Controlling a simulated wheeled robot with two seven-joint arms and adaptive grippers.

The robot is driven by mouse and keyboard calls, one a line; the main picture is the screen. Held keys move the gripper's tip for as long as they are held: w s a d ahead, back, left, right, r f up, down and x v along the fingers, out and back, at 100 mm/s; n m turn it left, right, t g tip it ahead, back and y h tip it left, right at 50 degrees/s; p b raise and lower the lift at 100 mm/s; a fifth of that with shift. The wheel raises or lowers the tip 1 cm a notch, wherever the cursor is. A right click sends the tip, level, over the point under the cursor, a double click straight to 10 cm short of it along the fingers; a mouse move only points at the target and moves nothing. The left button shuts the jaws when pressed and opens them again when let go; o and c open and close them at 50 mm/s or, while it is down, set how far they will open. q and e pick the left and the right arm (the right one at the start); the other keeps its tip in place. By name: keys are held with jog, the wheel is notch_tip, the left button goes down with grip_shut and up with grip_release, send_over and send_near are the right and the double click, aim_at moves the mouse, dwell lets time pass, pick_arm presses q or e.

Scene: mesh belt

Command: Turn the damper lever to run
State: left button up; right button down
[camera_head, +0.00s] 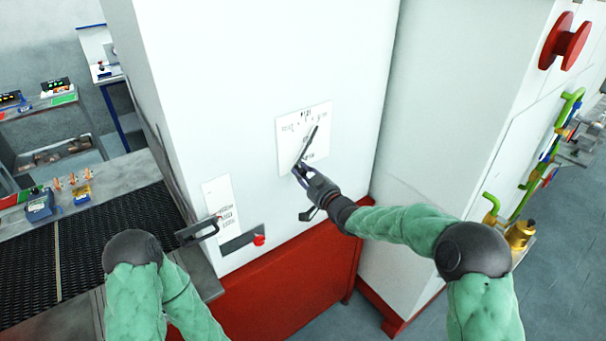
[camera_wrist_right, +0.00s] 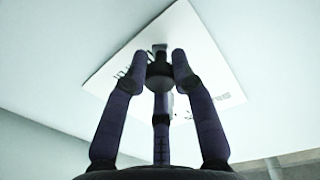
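The damper lever (camera_head: 312,135) is a thin dark bar on a white lettered plate (camera_head: 285,128) on the tall white cabinet. It slants from upper right to lower left across the plate; the lettering is too small to read surely. My right gripper (camera_head: 298,171) is at the lever's lower end. In the right wrist view, the gripper (camera_wrist_right: 162,58) has its fingers on either side of a dark rounded part (camera_wrist_right: 159,75) in front of the plate (camera_wrist_right: 205,50). Whether the fingers press on it is unclear.
The black mesh belt (camera_head: 85,245) runs at left. Another white cabinet (camera_head: 455,100) with a red wheel (camera_head: 565,41) and green pipes (camera_head: 540,165) stands at right.

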jog(key=shift+w+d+f+n+b, duration=0.15)
jog(key=shift+f+n+b, duration=0.25)
jog(key=shift+b, duration=0.4)
jog(key=shift+w+d+f+n+b, duration=0.25)
jog(key=shift+w+d+n+b, duration=0.3)
jog(key=shift+n+b, duration=0.7)
jog(key=shift+w+d+f+n+b, duration=0.25)
jog(key=shift+d+n+b, duration=0.55)
jog(key=shift+b, duration=0.9)
jog(key=shift+w+d+f+n+b, duration=0.2)
jog(key=shift+w+d+n+b, duration=0.3)
jog(key=shift+n+b, duration=0.8)
jog(key=c, duration=1)
grip_release()
jog(key=shift+r, duration=0.1)
jog(key=shift+d+r, duration=0.1)
jog(key=shift+d, duration=0.05)
jog(key=v, duration=1.1)
jog(key=shift+s+d+f, duration=0.2)
jog(key=shift+s+f, duration=0.15)
